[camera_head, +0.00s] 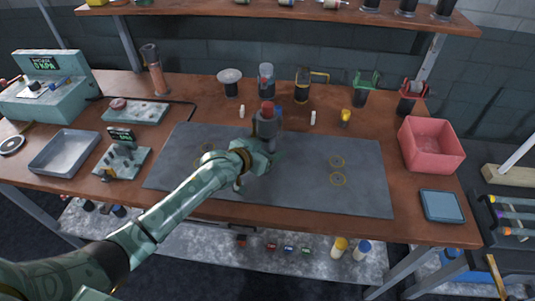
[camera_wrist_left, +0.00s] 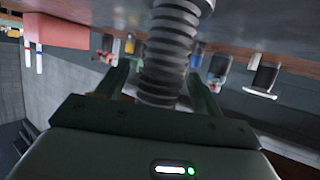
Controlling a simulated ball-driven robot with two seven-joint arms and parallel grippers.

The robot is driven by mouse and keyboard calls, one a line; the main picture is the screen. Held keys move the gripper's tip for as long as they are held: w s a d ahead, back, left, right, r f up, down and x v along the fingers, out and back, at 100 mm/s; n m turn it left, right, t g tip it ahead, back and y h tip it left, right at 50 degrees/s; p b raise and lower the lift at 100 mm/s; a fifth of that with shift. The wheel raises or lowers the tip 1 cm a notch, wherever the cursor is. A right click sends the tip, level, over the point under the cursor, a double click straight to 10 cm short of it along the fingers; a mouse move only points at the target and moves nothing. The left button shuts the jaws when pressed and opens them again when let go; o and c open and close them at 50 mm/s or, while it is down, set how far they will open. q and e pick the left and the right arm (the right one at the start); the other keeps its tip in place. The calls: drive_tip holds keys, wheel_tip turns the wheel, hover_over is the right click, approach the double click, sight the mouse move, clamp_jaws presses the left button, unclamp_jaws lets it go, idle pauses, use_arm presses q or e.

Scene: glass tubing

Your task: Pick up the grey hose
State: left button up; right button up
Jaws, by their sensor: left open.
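The grey hose is a ribbed, upright tube in the left wrist view (camera_wrist_left: 170,50). In the head view it appears as a short grey upright piece (camera_head: 265,126) with a red top, over the dark mat. My left gripper (camera_head: 268,147) is at its lower part. In the wrist view its two fingers stand apart on either side of the hose, with a gap visible at least on the right. The hose's lower end is hidden by the gripper. My right gripper is out of view.
The dark grey mat (camera_head: 360,185) covers the middle of the wooden bench and is mostly clear. Glassware and small bottles stand behind it. A red bin (camera_head: 431,147) and a blue tray (camera_head: 442,206) are at the right; a metal tray (camera_head: 64,153) is at the left.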

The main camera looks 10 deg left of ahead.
use_arm(q)
drive_tip(key=shift+x, duration=0.8)
drive_tip(key=shift+s, duration=0.1)
drive_tip(key=c, duration=1.3)
drive_tip(key=shift+r, duration=0.1)
